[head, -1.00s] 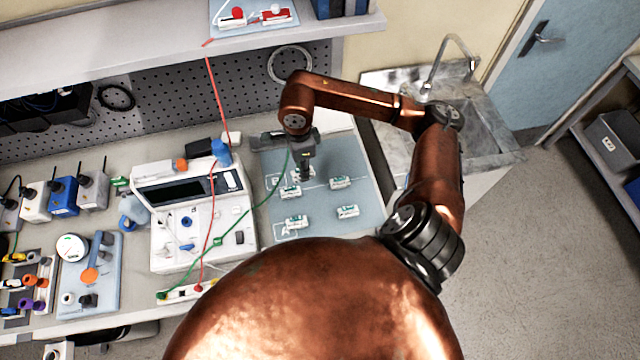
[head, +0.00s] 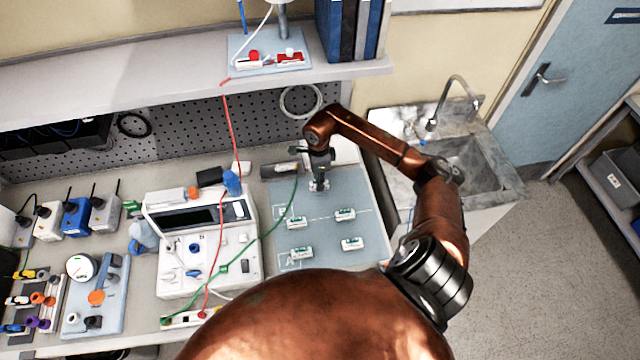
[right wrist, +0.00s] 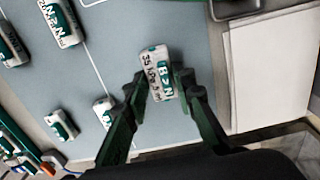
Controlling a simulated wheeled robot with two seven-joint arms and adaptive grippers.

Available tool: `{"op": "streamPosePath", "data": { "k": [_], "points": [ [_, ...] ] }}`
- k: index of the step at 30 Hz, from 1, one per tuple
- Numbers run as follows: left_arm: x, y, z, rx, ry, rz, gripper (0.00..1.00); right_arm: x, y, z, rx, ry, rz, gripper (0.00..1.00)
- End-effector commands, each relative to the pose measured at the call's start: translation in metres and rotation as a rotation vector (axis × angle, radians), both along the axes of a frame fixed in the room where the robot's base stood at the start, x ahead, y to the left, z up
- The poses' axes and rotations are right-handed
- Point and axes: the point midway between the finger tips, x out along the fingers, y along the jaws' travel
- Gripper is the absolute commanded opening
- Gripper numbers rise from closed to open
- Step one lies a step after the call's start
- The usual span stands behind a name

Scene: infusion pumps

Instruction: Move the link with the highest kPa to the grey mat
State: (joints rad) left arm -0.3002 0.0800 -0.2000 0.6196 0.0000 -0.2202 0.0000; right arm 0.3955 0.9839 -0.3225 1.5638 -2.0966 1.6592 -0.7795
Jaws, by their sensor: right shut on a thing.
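My right gripper (head: 319,184) points down over the back of the blue-grey mat (head: 335,266). It is shut on a small white link with a green-and-white label (right wrist: 157,74), gripped between the fingertips. Its print looks like "35 kPa", but is hard to read. I cannot tell how far it is above the mat. Other similar links lie on the mat: back right (head: 345,214), back left (head: 297,222), front left (head: 302,252) and front right (head: 352,243). Their values are too small to read. My left gripper is out of view.
A white pump unit (head: 205,250) stands left of the mat, with red and green leads near it. A dark cylindrical thing (head: 278,170) lies behind the mat. A white flat panel (right wrist: 272,70) adjoins the mat. The sink (head: 470,165) is at the right.

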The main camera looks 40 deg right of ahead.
Motion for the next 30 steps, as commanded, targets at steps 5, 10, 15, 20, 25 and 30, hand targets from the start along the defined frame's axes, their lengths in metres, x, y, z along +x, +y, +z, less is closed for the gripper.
{"op": "streamPosePath", "data": {
  "k": [5,10,15,20,25,30],
  "points": [
    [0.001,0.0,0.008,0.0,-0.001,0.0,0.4,0.002,-0.003,-0.018,0.003,0.005,0.0,0.0],
    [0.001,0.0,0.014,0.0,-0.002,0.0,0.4,0.004,-0.004,-0.035,0.0,0.001,0.0,0.0],
    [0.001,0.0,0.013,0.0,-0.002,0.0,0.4,0.003,-0.005,-0.037,-0.001,0.0,0.001,0.0],
    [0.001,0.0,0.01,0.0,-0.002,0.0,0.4,0.003,-0.005,-0.04,-0.002,0.0,0.001,0.0],
    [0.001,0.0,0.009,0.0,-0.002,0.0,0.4,0.003,-0.005,-0.041,-0.001,0.0,0.001,0.31],
    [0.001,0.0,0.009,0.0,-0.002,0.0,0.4,0.003,-0.005,-0.04,-0.001,0.0,0.001,0.41]
  ]
}}
